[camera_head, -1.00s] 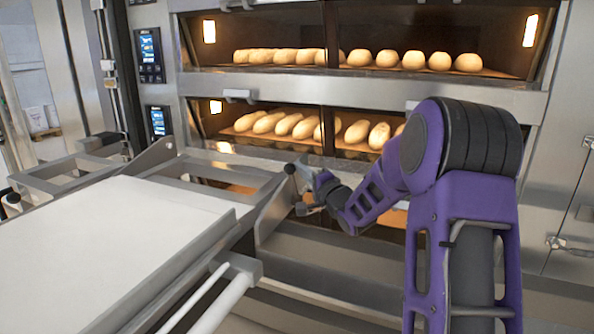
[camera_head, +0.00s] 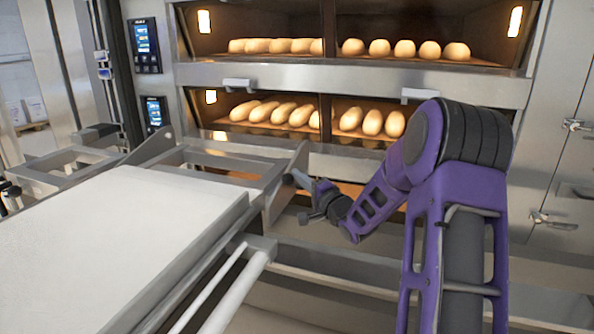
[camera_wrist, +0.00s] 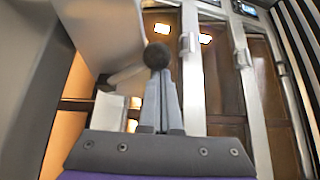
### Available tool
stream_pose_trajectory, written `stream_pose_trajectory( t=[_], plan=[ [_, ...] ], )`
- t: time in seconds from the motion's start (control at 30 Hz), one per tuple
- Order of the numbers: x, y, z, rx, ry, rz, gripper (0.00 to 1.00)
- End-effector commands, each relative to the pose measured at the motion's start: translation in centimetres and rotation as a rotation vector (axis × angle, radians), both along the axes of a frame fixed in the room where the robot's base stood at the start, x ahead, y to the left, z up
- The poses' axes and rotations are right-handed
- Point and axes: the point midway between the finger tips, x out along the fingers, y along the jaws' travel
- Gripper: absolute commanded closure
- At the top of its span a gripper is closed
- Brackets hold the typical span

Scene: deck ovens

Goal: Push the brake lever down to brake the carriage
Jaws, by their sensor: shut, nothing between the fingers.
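The brake lever ends in a round black knob (camera_wrist: 156,55), seen in the wrist view. A short grey bar runs from the knob down to the left toward the carriage's side plate. My gripper (camera_wrist: 161,82) is shut and empty, its fingertips right at the knob; I cannot tell whether they touch it. In the head view my gripper (camera_head: 303,182) is beside the carriage's raised side plate, and the knob (camera_head: 288,180) shows small and dark at its tip. The carriage (camera_head: 115,235) has a broad white top and grey metal rails. The lever's pivot is not clear.
The deck oven (camera_head: 290,76) stands behind, with bread loaves (camera_head: 270,113) on two lit decks. Control panels (camera_head: 147,45) are at its left. A white push bar (camera_head: 238,290) runs along the carriage's near right side. Metal doors are at the right.

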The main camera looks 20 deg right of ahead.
Motion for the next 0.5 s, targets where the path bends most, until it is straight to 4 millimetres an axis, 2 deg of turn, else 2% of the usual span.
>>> stream_pose_trajectory(
  t=[0.2,0.5],
  plan=[
    [-0.6,0.5,-1.7,0.001,-0.001,0.001,1.00],
    [-0.8,0.6,-2.9,0.000,0.001,0.000,1.00]
  ],
)
